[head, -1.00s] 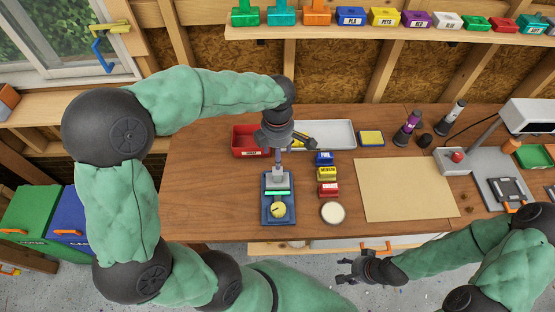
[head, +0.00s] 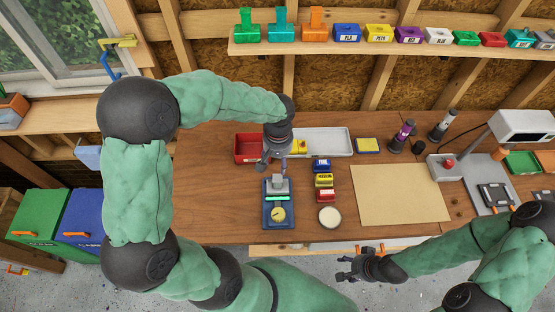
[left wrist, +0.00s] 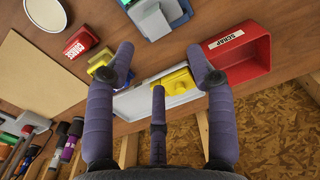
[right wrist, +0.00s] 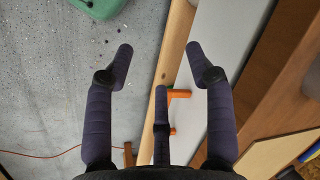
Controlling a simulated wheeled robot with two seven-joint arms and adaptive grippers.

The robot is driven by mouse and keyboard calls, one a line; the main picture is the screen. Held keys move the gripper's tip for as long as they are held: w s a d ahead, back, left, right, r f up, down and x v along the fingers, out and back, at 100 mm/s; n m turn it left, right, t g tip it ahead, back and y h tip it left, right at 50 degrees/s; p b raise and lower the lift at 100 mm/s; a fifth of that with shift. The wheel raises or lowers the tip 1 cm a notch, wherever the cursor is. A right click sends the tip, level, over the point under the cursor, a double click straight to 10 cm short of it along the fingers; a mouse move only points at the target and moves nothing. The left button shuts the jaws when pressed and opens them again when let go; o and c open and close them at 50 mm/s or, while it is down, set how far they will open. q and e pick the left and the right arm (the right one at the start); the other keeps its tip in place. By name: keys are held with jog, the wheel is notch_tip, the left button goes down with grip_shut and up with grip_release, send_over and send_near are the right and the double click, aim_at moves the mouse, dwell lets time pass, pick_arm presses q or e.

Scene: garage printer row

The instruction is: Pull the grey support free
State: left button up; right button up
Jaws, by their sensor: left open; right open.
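The grey support (head: 279,185) sits on the blue fixture (head: 266,220), behind a green strip and a round yellow dial. It also shows at the top of the left wrist view (left wrist: 152,20). My left gripper (head: 273,166) is open and empty, above and just behind the grey support, apart from it. In the left wrist view, the support lies beyond the open fingers (left wrist: 164,54). How the support is joined to the fixture cannot be told. My right gripper (head: 343,268) is open and empty in front of the bench edge, over the floor.
A red scrap bin (head: 241,150) and a grey tray (head: 340,139) holding a yellow item stand behind the fixture. Small blue, yellow and red boxes (head: 324,181) and a round pale dish (head: 330,216) stand to its right. A bare tan mat (head: 400,195) lies farther right.

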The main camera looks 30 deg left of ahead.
aim_at(278, 178)
pick_arm(q)
jog(key=m+p, duration=0.1)
jog(key=m, duration=0.3)
jog(key=shift+s, duration=0.1)
jog(key=m+p, duration=0.1)
jog(key=m, duration=0.3)
jog(key=shift+f+m+p, duration=0.2)
jog(key=shift+m+p, duration=0.1)
jog(key=shift+p, duration=0.05)
jog(key=m, duration=0.2)
jog(key=m+p, duration=0.1)
jog(key=m, duration=0.1)
jog(key=shift+s+d+f, duration=0.1)
jog(key=shift+s+f, duration=0.05)
jog(key=m, duration=0.1)
jog(key=m+p, duration=0.1)
jog(key=m, duration=0.2)
jog(key=shift+s+d+f, duration=0.1)
jog(key=shift+s+f, duration=0.05)
jog(key=shift+f, duration=0.15)
jog(key=shift+m, duration=0.3)
notch_tip(278, 178, down, 11)
jog(key=b, duration=0.8)
jog(key=shift+r, duration=0.1)
